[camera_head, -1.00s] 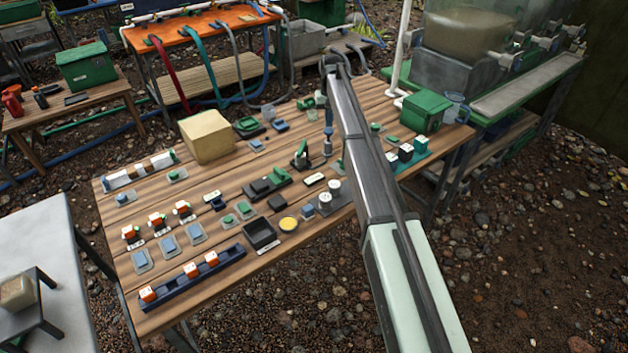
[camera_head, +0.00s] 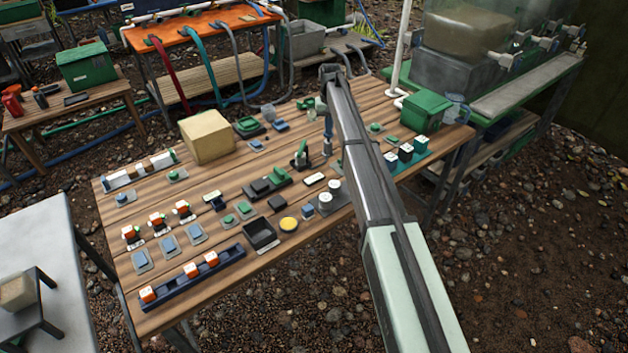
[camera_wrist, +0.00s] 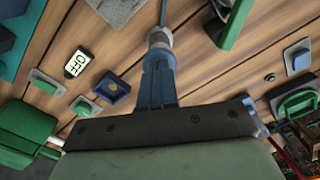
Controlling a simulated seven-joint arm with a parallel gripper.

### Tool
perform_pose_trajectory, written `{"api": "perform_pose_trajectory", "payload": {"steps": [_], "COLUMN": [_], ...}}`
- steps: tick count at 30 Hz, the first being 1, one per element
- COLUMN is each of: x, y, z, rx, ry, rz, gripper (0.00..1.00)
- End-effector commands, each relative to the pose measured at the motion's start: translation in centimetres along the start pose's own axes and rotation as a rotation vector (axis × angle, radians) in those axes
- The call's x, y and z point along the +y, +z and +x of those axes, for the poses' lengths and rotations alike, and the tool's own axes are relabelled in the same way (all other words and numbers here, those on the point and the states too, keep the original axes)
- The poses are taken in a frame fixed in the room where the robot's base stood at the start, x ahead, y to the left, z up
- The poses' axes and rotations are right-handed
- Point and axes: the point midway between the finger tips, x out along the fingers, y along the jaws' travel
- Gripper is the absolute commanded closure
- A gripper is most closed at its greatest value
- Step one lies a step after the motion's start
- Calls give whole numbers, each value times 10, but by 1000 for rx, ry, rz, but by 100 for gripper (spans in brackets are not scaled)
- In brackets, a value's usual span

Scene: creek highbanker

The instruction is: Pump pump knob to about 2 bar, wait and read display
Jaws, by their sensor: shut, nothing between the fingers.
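My gripper (camera_wrist: 157,66) points down at the table in the wrist view, its blue-grey fingers closed together. Just beyond the fingertips is a pale grey round knob-like piece (camera_wrist: 159,37) with a blue stem, perhaps the pump knob. The fingers overlap it in the picture; I cannot tell whether they touch it. A small panel reading "OFF" (camera_wrist: 77,63) lies left of the fingers in the wrist view. I cannot tell whether it is the display; no pressure reading is legible.
The wooden table (camera_head: 235,187) is crowded with small blocks and switches. A cardboard-coloured box (camera_head: 207,137) stands at its back left and a green box (camera_head: 425,110) at its right end. A green upright bracket (camera_wrist: 236,22) stands close right of the fingers.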

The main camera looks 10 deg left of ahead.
Motion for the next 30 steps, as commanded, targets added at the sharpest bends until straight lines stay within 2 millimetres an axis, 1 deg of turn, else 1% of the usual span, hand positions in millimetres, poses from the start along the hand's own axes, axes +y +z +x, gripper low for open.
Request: {"api": "perform_pose_trajectory", "payload": {"steps": [11,15,20,27,30], "x": [0,0,0,0,0], "y": [0,0,0,0,0], "z": [16,14,5,-18,-25], "rx": [-1,-1,0,0,0], "ry": [0,0,0,0,0], "rz": [0,0,0,0,0], "gripper": [100,100,100,100,100]}}
